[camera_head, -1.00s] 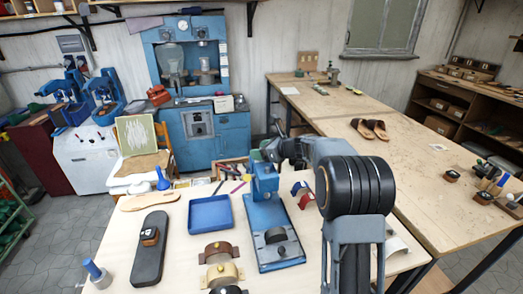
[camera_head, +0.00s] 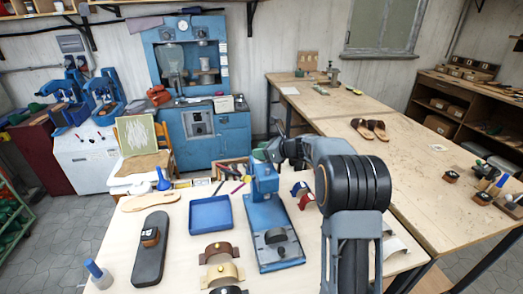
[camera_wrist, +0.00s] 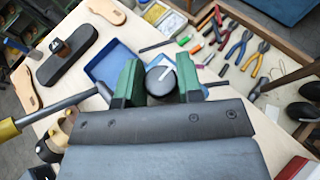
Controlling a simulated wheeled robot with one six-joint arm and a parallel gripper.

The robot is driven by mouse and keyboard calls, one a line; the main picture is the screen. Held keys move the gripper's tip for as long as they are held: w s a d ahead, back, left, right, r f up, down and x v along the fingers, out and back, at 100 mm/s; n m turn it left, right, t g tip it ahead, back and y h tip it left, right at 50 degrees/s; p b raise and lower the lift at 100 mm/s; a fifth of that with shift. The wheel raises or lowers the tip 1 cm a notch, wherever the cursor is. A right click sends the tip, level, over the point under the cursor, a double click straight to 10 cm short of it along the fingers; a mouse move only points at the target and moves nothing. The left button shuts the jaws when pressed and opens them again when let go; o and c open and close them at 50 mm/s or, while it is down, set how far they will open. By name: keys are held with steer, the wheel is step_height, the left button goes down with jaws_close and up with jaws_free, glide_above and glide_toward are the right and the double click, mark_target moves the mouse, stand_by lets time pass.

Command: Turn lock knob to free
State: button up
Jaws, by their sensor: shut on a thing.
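The lock knob (camera_wrist: 158,88) is a dark round cap with a white pointer line. In the wrist view it sits between the green-padded fingers of my gripper (camera_wrist: 160,83), which is shut on it. The white line slants up and to the right in that view. In the head view, a blue fixture (camera_head: 281,252) stands on the near table with an upright blue block (camera_head: 265,183). My gripper (camera_head: 259,155) is at the top of this block, small there, and the knob cannot be made out.
A blue tray (camera_head: 211,228) lies left of the fixture. A dark sandal sole (camera_head: 149,262) and curved strap pieces (camera_head: 219,252) lie nearby. Pliers (camera_wrist: 236,47) and other hand tools lie close by in the wrist view. A second table (camera_head: 440,195) stands to the right.

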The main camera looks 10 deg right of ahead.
steer(key=n+g+y+p, duration=0.1)
steer(key=n+g, duration=0.1)
steer(key=n+g+y+p, duration=0.1)
steer(key=n+g+p, duration=0.1)
steer(key=shift+r+y+p, duration=0.15)
steer(key=shift+y+p, duration=0.15)
steer(key=n+g, duration=0.2)
steer(key=g, duration=0.1)
steer(key=shift+f+n+y, duration=0.2)
steer(key=shift+n+y, duration=0.1)
steer(key=shift+n, duration=0.1)
steer(key=shift+n+g, duration=1.3)
steer(key=shift+g, duration=0.4)
steer(key=o, duration=0.9)
steer(key=shift+r, duration=0.1)
